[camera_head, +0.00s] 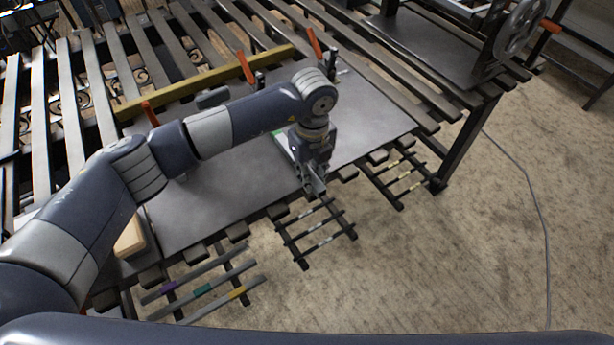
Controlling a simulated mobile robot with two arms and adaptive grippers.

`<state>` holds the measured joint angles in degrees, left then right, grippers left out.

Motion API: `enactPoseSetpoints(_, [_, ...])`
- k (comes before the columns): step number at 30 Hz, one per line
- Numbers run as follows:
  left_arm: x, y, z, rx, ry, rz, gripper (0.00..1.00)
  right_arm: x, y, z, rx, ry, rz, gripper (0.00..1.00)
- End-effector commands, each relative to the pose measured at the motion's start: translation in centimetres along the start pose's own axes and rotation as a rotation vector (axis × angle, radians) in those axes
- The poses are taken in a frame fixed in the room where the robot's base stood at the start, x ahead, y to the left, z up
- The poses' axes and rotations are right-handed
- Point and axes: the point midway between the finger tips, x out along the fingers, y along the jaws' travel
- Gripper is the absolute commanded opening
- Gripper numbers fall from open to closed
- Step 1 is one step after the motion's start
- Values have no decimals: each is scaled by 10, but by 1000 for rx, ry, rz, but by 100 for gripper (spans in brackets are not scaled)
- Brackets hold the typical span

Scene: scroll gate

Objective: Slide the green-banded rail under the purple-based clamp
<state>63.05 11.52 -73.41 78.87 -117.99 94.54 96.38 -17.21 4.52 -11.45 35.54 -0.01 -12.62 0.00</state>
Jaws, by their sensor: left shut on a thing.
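My left gripper (316,188) points down at the front edge of the grey table plate (240,180). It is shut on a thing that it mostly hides. A pale, narrow piece with a green mark (278,133) shows beside the gripper on the plate; I cannot make out its full shape. A bar with a blue-green band (205,288) lies on the lower-left rack between purple-banded and yellow-banded bars. Red-handled clamps (247,68) (315,42) (150,113) stand along the back of the plate; I cannot see a purple base on any. My right gripper is out of view.
A yellow bar (205,83) runs along the back of the plate. Dark racks (315,232) (400,180) hang off the front edge. A tan block (131,237) sits at the left. A wheeled device (515,35) stands back right. Floor at the right is clear except a cable (535,200).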

Motion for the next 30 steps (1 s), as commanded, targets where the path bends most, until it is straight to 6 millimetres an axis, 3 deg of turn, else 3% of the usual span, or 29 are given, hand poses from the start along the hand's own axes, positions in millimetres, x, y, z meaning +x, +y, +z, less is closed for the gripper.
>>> enactPoseSetpoints(13, [0,-18,0,1,0,-2,0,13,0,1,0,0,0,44])
enactPoseSetpoints(23, [-1,-20,0,1,0,-2,0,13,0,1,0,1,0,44])
enactPoseSetpoints(24, [-1,-20,0,1,0,-2,27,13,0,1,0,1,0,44])
enactPoseSetpoints(26, [-1,-20,0,1,0,-2,41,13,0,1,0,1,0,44])
enactPoseSetpoints(30, [-1,-19,0,0,0,-1,44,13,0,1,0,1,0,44])
